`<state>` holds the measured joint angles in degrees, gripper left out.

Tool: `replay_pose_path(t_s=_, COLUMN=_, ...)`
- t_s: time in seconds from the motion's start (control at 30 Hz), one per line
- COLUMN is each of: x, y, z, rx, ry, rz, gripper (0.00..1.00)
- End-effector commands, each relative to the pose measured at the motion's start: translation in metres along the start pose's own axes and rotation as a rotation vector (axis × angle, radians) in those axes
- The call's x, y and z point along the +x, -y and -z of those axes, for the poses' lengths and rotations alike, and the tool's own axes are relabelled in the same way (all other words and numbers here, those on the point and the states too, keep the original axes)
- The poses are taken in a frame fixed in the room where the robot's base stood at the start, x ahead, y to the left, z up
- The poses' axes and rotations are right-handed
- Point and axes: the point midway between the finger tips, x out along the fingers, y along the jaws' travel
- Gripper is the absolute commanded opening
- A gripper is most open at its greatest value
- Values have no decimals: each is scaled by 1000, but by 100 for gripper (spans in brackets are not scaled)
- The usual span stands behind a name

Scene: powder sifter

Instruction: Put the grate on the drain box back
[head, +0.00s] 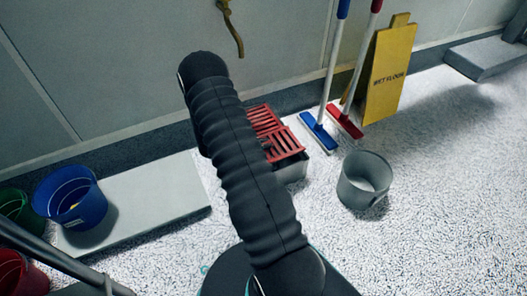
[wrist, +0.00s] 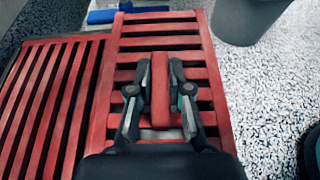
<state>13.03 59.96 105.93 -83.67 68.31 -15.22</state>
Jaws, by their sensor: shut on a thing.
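A red slatted grate (head: 286,147) lies across the top of the grey drain box (head: 291,173) in the head view. My gripper (wrist: 161,68) is shut on the middle bar of this grate (wrist: 205,58) in the wrist view. A second red grate (head: 268,119) is beside it, on the far side; it fills the left of the wrist view (wrist: 45,105). The held grate's left edge overlaps or adjoins it. I cannot tell whether the held grate is seated or slightly raised. My arm hides the left part of the box and most of my gripper in the head view.
A grey bucket (head: 365,180) stands right of the box. Blue (head: 318,132) and red (head: 345,122) floor squeegees and a yellow wet-floor sign (head: 389,75) stand behind. A blue bucket (head: 72,200) is on the pale slab (head: 150,190) at left. Floor at right is clear.

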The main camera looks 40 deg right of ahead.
Motion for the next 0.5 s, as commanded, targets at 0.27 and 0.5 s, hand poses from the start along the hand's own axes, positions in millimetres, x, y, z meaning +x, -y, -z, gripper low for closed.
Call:
replay_pose_path(t_s=0.27, x=12, y=0, z=29, rx=-2, ry=1, rz=0, gripper=0)
replay_pose_path(t_s=0.5, x=15, y=0, z=36, rx=0, ry=1, rz=-2, gripper=0)
